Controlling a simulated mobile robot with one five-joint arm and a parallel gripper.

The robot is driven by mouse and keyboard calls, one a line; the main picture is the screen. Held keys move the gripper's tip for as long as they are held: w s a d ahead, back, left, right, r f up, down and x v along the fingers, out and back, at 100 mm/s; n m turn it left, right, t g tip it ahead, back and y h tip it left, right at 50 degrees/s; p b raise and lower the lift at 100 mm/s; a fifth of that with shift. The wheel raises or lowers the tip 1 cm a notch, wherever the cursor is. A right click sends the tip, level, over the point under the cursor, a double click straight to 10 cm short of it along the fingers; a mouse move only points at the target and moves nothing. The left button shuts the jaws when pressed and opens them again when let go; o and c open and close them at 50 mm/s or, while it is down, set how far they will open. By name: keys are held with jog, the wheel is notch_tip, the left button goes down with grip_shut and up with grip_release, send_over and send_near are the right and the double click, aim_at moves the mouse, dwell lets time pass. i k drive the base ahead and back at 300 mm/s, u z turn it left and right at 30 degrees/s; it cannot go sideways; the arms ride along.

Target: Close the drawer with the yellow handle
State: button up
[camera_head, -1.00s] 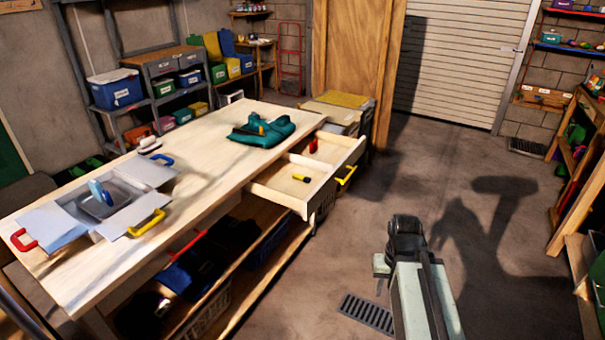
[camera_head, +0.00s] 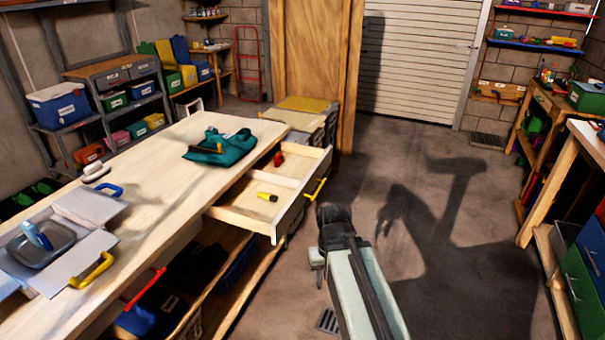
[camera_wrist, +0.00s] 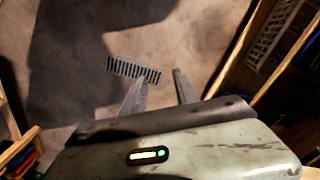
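The wooden drawer (camera_head: 291,214) stands pulled out from the long side of the workbench in the head view. Its yellow handle (camera_head: 315,190) is on the outer front face. A small yellow and black item (camera_head: 268,197) and a red item (camera_head: 279,158) lie inside. My arm is in front of the drawer, to the right of its near front corner, and appears apart from the handle. My gripper (camera_wrist: 159,77) shows in the wrist view with two fingers apart and nothing between them, above the floor.
The workbench (camera_head: 150,185) holds a teal bundle (camera_head: 222,148) and an open box (camera_head: 88,250) with its own yellow handle. A floor drain (camera_wrist: 134,69) lies below my gripper. Shelving (camera_head: 540,225) stands at the right. The floor between is clear.

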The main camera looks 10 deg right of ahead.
aim_at(302, 168)
jog(key=i, duration=0.6)
jog(key=k, duration=0.55)
jog(key=u, duration=2.85)
jog(key=k, duration=1.05)
jog(key=z, duration=1.3)
jog(key=i, duration=0.5)
jog(key=z, duration=0.1)
